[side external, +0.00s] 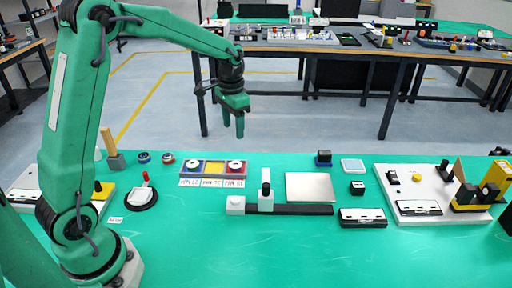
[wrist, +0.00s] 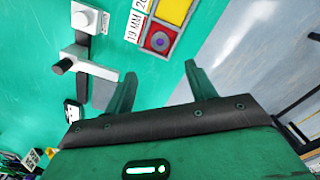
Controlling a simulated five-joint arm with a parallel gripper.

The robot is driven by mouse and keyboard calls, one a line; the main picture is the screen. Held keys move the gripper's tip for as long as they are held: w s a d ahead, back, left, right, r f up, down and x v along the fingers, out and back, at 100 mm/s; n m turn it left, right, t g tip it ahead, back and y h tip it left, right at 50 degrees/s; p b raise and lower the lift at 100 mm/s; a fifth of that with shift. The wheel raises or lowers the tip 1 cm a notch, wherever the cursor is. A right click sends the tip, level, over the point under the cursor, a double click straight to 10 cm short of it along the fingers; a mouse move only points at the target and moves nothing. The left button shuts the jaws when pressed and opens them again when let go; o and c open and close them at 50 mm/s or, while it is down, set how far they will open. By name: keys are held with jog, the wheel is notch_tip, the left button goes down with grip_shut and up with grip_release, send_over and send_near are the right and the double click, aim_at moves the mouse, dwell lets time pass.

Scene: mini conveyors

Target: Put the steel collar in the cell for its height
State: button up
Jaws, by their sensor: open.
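A cell tray (side external: 214,175) stands mid-table with blue, yellow and red cells and labels along its front. Pale round pieces with dark centres sit in its left (side external: 192,165) and right (side external: 235,165) cells; the middle cell looks empty. Two small round pieces, one blue-edged (side external: 144,157) and one reddish (side external: 168,158), lie left of the tray. I cannot tell which round piece is the steel collar. My gripper (side external: 234,129) is open and empty, high above the tray. In the wrist view the fingers (wrist: 161,72) are apart, with the red cell and its round piece (wrist: 160,40) beyond them.
A gauge with a white upright (side external: 266,196), white block (side external: 235,205) and black bar (side external: 305,210) stands front of centre. A steel plate (side external: 310,187) lies behind it. A white board (side external: 440,215) with parts stands right. The front table is clear.

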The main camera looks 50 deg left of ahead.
dwell(0.5)
jog(key=s+d+r+t, duration=0.3)
jog(key=s+d+r, duration=0.2)
jog(key=s+r, duration=0.55)
jog(key=s+d+n+t, duration=0.1)
jog(key=s+d+t, duration=0.1)
jog(key=s, duration=1)
jog(key=shift+s+d+f+n+t, duration=0.3)
jog(key=shift+s+d+n, duration=0.1)
jog(key=shift+d, duration=0.15)
